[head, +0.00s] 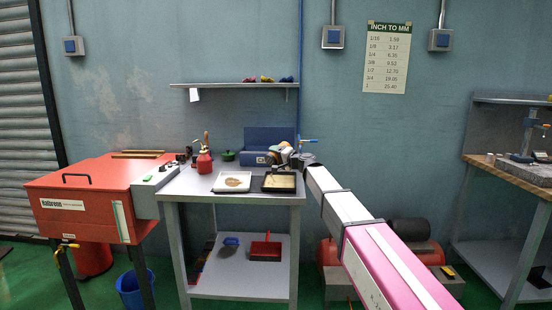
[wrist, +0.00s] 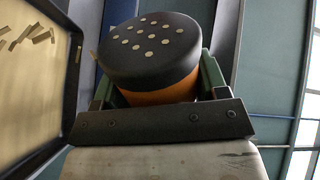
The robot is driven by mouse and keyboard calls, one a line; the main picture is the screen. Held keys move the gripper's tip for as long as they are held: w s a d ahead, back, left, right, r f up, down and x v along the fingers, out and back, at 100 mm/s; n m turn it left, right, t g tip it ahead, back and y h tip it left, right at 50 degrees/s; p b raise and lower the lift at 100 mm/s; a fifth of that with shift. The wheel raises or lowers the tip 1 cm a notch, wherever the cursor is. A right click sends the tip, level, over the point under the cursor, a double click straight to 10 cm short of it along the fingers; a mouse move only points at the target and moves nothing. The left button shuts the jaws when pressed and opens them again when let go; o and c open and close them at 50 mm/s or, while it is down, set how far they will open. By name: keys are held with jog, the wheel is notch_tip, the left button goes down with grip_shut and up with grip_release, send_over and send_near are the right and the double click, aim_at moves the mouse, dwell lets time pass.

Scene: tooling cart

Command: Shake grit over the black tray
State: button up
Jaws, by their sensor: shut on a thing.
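My gripper (wrist: 158,85) is shut on a shaker (wrist: 150,50) with an orange body and a black lid dotted with pale holes. The shaker sits between the two green-sided fingers, with its lid pointing away from the palm. The black tray (wrist: 72,95) shows at the left of the wrist view, with a tan inside and several small flakes near its upper left. In the head view the black tray (head: 279,190) lies at the bench's right front. My gripper (head: 291,158) is above its back edge; the shaker is hard to make out there.
A white tray (head: 218,188) with a brown heap lies left of the black tray. A red oil can (head: 205,163), a green pot (head: 228,156) and a blue toolbox (head: 262,137) stand behind. A red cabinet (head: 85,190) adjoins the bench at left.

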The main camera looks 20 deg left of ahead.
jog(key=shift+w+a, duration=0.15)
jog(key=shift+w, duration=0.65)
jog(key=shift+w+a, duration=0.15)
jog(key=shift+w, duration=0.6)
jog(key=shift+w+a, duration=0.25)
jog(key=shift+w, duration=0.85)
jog(key=shift+w+a, duration=0.25)
jog(key=shift+w, duration=0.85)
jog(key=shift+d, duration=0.1)
jog(key=shift+s+d+r, duration=0.35)
jog(key=shift+s+d, duration=0.6)
jog(key=shift+s+d+r, duration=0.3)
jog(key=shift+s+d, duration=0.6)
jog(key=shift+s, duration=0.1)
jog(key=shift+s+d+r, duration=0.35)
jog(key=shift+s+d, duration=0.6)
